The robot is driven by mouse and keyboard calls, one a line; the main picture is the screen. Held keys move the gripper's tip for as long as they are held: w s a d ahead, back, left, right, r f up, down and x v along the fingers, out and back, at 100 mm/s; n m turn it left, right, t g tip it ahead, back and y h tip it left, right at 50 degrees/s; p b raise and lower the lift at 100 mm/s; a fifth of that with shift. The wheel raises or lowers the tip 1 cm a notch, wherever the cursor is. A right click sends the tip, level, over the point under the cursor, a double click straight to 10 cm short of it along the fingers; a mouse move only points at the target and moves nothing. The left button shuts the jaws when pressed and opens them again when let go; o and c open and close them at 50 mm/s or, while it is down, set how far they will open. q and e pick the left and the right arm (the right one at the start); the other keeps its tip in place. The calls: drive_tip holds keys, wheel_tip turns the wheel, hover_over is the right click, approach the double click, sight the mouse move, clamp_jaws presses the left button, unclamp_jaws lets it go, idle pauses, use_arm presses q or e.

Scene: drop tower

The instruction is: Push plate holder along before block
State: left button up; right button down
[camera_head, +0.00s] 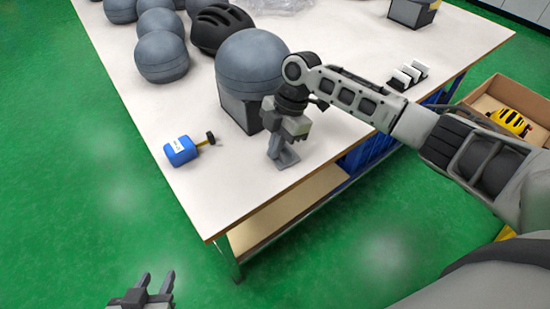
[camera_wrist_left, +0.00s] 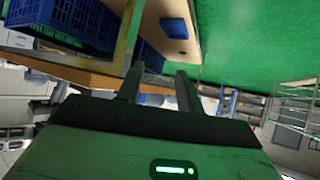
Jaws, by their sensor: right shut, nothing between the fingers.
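In the head view, a row of small black-and-white pieces (camera_head: 407,75) stands near the table's right edge. It may be the plate holder, but I cannot tell for sure. A blue block-like object (camera_head: 181,151) with a yellow shaft and black knob lies near the table's left edge. My right gripper (camera_head: 282,157) is shut and empty, pointing down at the table near its front corner. It is beside a dark box with a grey ball on top. My left gripper (camera_head: 150,284) is open and empty, low beyond the table; its spread fingers show in the left wrist view (camera_wrist_left: 160,88).
The grey ball (camera_head: 251,62) rests on the dark box (camera_head: 240,112). More grey balls (camera_head: 161,57) and a black helmet (camera_head: 221,28) stand behind. A cardboard box (camera_head: 490,95) holds a yellow helmet (camera_head: 511,121). Blue crates (camera_wrist_left: 88,22) sit under the table.

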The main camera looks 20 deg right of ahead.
sight(287, 145)
drive_tip(key=d, duration=0.2)
drive_tip(key=w+d, duration=0.1)
drive_tip(key=d, duration=0.1)
drive_tip(key=shift+w, duration=0.15)
drive_tip(key=shift+d, duration=0.35)
use_arm(q)
drive_tip(key=shift+s+a+f, duration=0.1)
drive_tip(key=shift+s+f, duration=0.1)
drive_tip(key=shift+s, duration=0.3)
